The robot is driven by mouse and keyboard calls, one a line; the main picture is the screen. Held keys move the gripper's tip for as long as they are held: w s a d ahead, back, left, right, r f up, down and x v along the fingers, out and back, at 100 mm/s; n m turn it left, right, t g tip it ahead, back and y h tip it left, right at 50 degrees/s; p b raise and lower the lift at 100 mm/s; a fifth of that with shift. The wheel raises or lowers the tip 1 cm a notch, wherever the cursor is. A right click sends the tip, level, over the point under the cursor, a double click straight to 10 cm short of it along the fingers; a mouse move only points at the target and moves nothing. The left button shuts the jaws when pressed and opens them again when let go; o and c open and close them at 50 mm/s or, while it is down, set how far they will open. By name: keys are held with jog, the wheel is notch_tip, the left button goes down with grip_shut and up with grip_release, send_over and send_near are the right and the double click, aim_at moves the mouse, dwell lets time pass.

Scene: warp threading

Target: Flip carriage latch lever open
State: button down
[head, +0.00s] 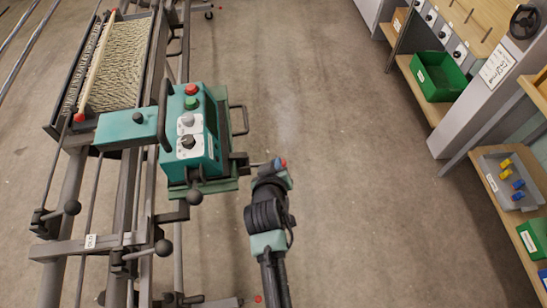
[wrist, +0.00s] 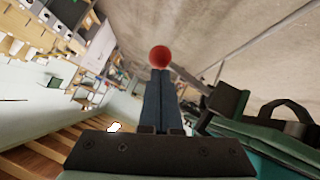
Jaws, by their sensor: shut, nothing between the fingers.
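The carriage (head: 190,140) is a teal box with several buttons and knobs on the loom's rails. Its latch lever is a thin dark rod from the right side, ending in a red ball knob (head: 283,162). In the wrist view the knob (wrist: 160,57) sits right at the fingertips, with the lever's rod (wrist: 190,77) running right to a dark bracket. My gripper (head: 278,165) is beside the knob in the head view. In the wrist view its two dark fingers (wrist: 160,72) are shut together and empty. I cannot tell whether they touch the knob.
Dark loop handles (head: 240,120) stick out on the carriage's right side. Ball-ended levers (head: 195,197) stand below it. The floor (head: 330,120) to the right is clear up to shelves holding a green bin (head: 438,78) and a grey tray (head: 510,180).

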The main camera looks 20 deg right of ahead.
jog(key=shift+m+y, duration=0.5)
jog(key=shift+y, duration=0.3)
notch_tip(320, 180, down, 5)
jog(key=shift+a+r+b, duration=0.1)
jog(key=shift+b, duration=0.45)
